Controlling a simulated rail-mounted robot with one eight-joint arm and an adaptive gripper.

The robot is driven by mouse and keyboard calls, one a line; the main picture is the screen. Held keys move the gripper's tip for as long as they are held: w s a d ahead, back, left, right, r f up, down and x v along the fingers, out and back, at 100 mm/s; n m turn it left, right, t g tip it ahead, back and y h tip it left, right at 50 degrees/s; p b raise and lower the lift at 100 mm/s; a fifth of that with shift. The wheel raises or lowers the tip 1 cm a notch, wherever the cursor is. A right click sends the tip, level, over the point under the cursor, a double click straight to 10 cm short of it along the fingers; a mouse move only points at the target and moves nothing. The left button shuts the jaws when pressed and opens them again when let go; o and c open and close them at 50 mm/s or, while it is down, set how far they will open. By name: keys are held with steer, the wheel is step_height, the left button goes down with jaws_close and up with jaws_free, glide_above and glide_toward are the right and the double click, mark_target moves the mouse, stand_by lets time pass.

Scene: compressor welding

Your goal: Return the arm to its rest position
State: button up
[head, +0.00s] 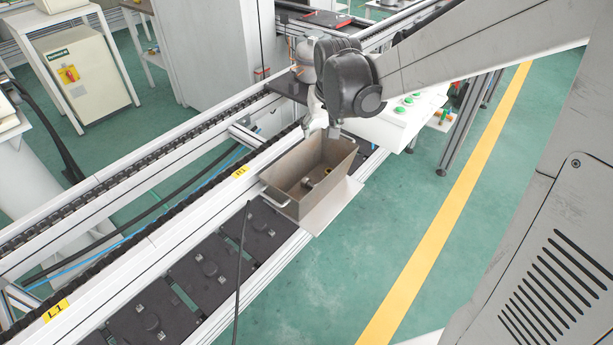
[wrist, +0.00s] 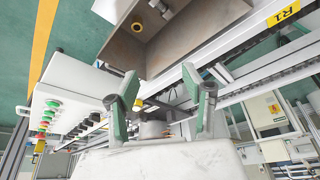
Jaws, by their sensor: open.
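My arm reaches in from the upper right of the head view and bends down at a dark joint. My gripper (head: 325,130) is above the far end of an open metal box (head: 298,200). In the wrist view my gripper (wrist: 157,92) has its two green-and-dark fingers spread apart, with nothing between them. The metal box (wrist: 165,60) shows beyond the fingertips there. Whether the fingers touch the box cannot be told.
The box sits on a conveyor rail line with dark pallets (head: 205,270). A white control panel (head: 400,118) with green buttons stands right of my gripper. Green floor with a yellow line (head: 440,220) lies open to the right. A dark cable (head: 241,270) hangs near the box.

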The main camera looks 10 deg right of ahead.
stand_by(0.4)
steer(key=s+r+t, duration=0.1)
steer(key=s+r, duration=0.2)
steer(key=s, duration=1)
steer(key=s+r+t, duration=0.1)
steer(key=s+r, duration=0.2)
steer(key=s, duration=0.9)
steer(key=shift+s+r+t, duration=0.3)
steer(key=shift+s+r, duration=0.05)
